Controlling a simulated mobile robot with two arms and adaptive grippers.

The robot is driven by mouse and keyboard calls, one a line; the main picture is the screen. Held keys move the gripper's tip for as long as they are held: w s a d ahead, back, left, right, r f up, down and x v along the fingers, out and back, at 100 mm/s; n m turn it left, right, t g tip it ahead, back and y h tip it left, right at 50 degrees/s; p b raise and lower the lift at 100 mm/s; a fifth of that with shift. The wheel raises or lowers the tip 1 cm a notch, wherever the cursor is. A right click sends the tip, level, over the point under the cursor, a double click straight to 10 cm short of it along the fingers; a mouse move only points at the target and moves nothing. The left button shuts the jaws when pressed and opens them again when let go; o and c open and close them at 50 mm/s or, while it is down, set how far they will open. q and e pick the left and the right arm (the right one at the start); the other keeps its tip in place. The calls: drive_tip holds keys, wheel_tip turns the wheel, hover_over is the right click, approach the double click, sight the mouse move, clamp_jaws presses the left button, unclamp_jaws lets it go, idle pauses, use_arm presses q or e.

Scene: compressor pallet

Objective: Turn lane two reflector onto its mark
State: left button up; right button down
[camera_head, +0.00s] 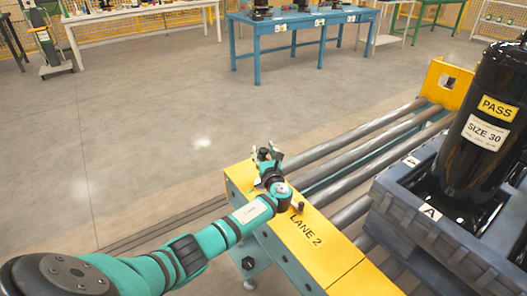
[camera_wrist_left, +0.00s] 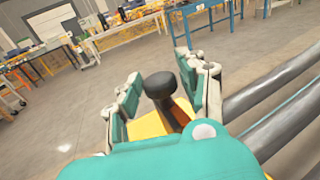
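The yellow lane two end plate (camera_head: 335,262) carries the label LANE 2 (camera_head: 305,231). My left gripper (camera_head: 267,156) is over the far end of this plate. In the left wrist view, a dark round head on a short stem (camera_wrist_left: 161,86) stands between the finger pads of my left gripper (camera_wrist_left: 158,92); it may be the reflector. The pads stand apart on either side of it, and I cannot tell whether they touch it. In the head view the gripper and wrist hide this piece. No mark for it can be made out. My right gripper is not in view.
A small dark peg (camera_head: 297,206) stands on the plate beside my left wrist. Grey rollers (camera_head: 345,140) run to a yellow end bracket (camera_head: 446,84). A dark pallet (camera_head: 405,205) with a black compressor (camera_head: 483,120) is at the right. Blue table (camera_head: 300,22) stands far back; floor between is clear.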

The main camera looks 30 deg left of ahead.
use_arm(q)
drive_tip(key=shift+o, duration=0.8)
drive_tip(key=v, duration=1.2)
drive_tip(key=shift+r, duration=0.1)
